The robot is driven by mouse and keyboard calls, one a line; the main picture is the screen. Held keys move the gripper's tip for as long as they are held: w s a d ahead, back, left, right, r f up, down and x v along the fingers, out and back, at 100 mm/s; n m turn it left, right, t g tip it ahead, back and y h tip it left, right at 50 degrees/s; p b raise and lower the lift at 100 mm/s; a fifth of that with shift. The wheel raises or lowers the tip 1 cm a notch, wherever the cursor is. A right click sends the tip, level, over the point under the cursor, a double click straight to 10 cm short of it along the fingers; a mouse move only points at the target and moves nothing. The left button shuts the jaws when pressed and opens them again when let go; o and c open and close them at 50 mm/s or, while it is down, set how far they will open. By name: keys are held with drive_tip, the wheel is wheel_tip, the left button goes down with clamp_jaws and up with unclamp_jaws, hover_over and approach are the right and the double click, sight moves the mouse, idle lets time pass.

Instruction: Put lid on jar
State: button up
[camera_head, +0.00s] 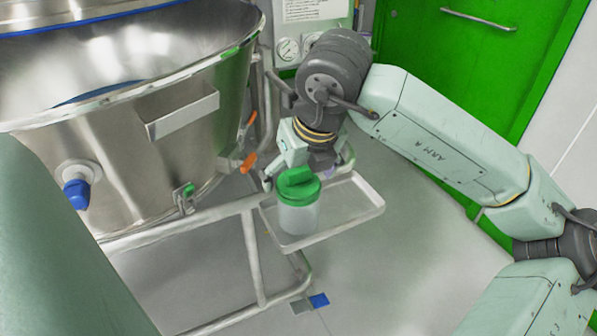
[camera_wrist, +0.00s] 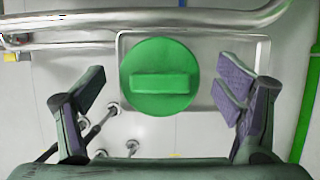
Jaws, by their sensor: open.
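The jar (camera_head: 298,219) has a pale translucent body and stands upright on a metal tray. The green lid (camera_head: 299,187), round with a raised bar handle, sits on top of the jar's mouth. I cannot tell whether it is fully seated. The lid fills the middle of the wrist view (camera_wrist: 160,76) and hides the jar beneath it. My gripper (camera_head: 297,182) is just behind and above the lid. In the wrist view my gripper (camera_wrist: 166,95) is open, its fingers wide apart on either side of the lid and not touching it.
The metal tray (camera_head: 352,213) has free room right of the jar. A large steel vessel (camera_head: 150,120) on a tubular frame (camera_head: 255,260) stands at left. Orange-handled valve parts (camera_head: 249,162) are near the gripper. A green door (camera_head: 480,60) and gauges (camera_head: 288,48) are behind.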

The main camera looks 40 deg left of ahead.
idle(0.3)
drive_tip(key=v, duration=1.2)
